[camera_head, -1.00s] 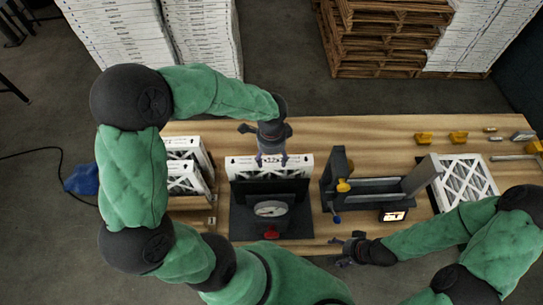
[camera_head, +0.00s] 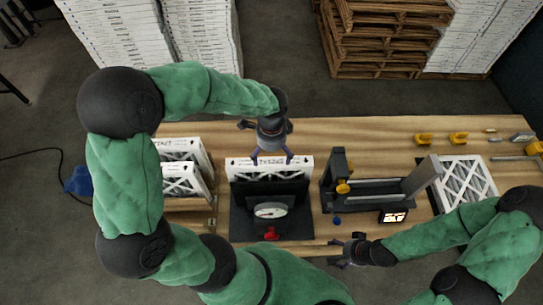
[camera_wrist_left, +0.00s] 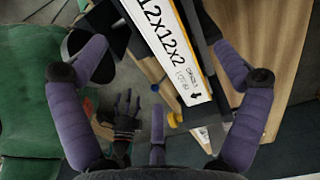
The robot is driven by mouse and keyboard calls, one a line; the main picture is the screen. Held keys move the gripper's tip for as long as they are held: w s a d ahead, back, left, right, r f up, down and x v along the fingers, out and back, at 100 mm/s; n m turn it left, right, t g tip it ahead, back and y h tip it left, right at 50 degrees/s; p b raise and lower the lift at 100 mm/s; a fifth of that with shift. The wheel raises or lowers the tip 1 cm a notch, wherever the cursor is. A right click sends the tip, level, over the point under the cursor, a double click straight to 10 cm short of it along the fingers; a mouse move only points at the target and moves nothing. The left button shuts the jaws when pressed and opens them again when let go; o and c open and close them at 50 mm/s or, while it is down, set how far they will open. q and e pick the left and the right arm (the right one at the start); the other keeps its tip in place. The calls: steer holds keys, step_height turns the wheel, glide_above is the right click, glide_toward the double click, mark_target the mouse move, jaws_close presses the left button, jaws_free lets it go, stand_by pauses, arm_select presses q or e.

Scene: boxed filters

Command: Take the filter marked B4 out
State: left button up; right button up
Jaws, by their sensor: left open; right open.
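A white-framed filter (camera_head: 240,172) stands upright in the dark gauge fixture (camera_head: 243,222), with its printed top edge facing up. My left gripper (camera_head: 272,158) is above that edge, with its fingers spread open. In the left wrist view the filter's white edge (camera_wrist_left: 178,50) reads 12x12x2 and lies between the spread fingers. Other white filters (camera_head: 183,180) stand in a group at the left end of the bench. No B4 mark is readable. My right gripper (camera_head: 345,250) is open and empty at the front edge of the bench.
Right of the gauge fixture is a dark slotted fixture (camera_head: 375,187) with a small lit screen (camera_head: 393,216). Another filter (camera_head: 464,180) lies flat at right. Yellow parts (camera_head: 458,138) sit at the back right. The bench (camera_head: 375,130) is clear behind the fixtures.

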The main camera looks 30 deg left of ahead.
arm_select(q)
step_height(320, 180, up, 10)
steer(key=shift+f, duration=0.25)
